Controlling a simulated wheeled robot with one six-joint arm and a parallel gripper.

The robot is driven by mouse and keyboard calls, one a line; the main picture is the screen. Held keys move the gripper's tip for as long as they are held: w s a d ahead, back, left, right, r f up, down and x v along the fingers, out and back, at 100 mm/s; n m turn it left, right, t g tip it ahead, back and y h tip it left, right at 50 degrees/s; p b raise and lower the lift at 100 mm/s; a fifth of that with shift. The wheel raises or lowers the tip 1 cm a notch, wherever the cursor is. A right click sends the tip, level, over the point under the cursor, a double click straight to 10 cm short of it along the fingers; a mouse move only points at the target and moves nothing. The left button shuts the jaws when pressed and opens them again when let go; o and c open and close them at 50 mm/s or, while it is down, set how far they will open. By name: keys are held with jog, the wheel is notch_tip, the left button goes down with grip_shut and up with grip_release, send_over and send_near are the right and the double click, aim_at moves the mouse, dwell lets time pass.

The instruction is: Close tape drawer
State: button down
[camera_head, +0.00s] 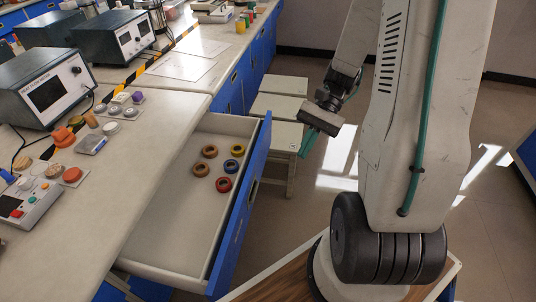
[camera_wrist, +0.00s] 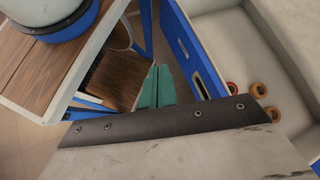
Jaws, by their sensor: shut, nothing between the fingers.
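The tape drawer (camera_head: 165,252) is pulled out from the bench, with a white inside and a blue front (camera_head: 240,215). Several tape rolls (camera_head: 223,184), brown, yellow, blue and red, lie in it. My gripper (camera_head: 308,143) is right of the drawer's far front corner, apart from it in the head view. In the wrist view, the teal fingers (camera_wrist: 158,88) are together and empty, beside the outer face of the drawer front (camera_wrist: 192,50). The arm's own housing hides the lower part of the wrist view.
The bench top (camera_head: 150,155) left of the drawer carries instruments (camera_head: 40,85), small coloured parts and a control box (camera_head: 28,205). Light stools (camera_head: 285,140) stand beyond the drawer, close to my gripper. Open floor (camera_head: 490,215) lies to the right.

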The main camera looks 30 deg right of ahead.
jog(key=w+d+f+m+t+y, duration=0.2)
jog(key=d+f+m+t, duration=0.15)
jog(key=f, duration=0.35)
jog(key=w+d+f+m+t+y, duration=0.1)
jog(key=w+d+f+m+t, duration=0.1)
jog(key=f+m+t, duration=0.35)
jog(key=w+d+f+m+t+y, duration=0.2)
jog(key=d+f+m+t, duration=0.15)
jog(key=f, duration=0.45)
jog(key=m+t+h, duration=0.2)
jog(key=m+t, duration=0.2)
send_near(261, 154)
jog(key=x, duration=0.7)
jog(key=shift+w+d+f, duration=0.15)
jog(key=shift+d+f, duration=0.1)
